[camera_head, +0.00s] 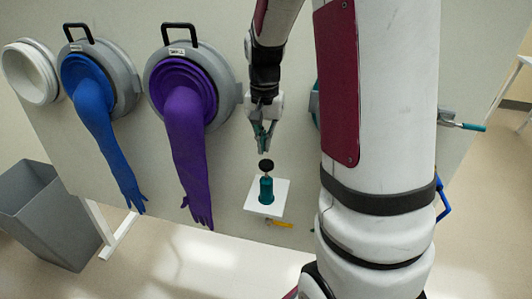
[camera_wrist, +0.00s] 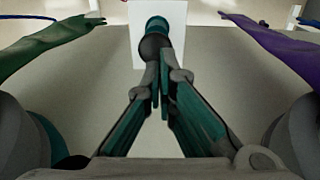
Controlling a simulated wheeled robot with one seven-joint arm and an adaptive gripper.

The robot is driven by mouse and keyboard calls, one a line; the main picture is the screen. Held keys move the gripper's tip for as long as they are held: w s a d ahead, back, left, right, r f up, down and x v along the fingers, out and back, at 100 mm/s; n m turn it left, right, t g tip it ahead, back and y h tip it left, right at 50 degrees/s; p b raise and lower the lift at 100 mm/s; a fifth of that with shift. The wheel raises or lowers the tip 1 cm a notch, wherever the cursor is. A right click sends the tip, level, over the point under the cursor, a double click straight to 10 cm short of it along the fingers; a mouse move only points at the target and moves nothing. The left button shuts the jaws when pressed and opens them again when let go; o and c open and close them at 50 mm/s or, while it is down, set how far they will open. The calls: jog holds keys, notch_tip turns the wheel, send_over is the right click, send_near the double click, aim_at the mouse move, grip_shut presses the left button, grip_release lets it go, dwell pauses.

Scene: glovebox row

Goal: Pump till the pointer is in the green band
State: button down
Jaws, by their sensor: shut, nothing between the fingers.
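The pump is a teal cylinder (camera_head: 266,190) with a round black knob (camera_head: 266,166) on top, mounted on a white square plate (camera_head: 280,197) on the panel. My gripper (camera_head: 263,150) points down just above the knob, its fingers together and empty. In the wrist view my gripper (camera_wrist: 160,110) is shut, with its fingertips in front of the black knob (camera_wrist: 154,44). I cannot tell whether they touch it. The teal body (camera_wrist: 157,23) shows beyond the knob. No pointer or green band can be made out; my arm hides part of the panel.
A blue glove (camera_head: 100,125) and a purple glove (camera_head: 187,140) hang from ports left of the pump. A yellow handle (camera_head: 279,223) sits just below the plate. A teal-tipped lever (camera_head: 470,126) juts out at right. A grey bin (camera_head: 48,215) stands on the floor at left.

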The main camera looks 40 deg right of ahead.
aim_at(265, 162)
jog(key=shift+f+p, duration=0.3)
jog(key=shift+f, duration=1.7)
notch_tip(265, 162, down, 5)
jog(key=shift+r+b, duration=0.15)
jog(key=shift+b, duration=0.6)
jog(key=shift+s+r+p, duration=0.1)
jog(key=shift+r+p, duration=0.25)
jog(key=shift+r, duration=0.15)
notch_tip(265, 162, up, 13)
jog(key=shift+r, duration=0.1)
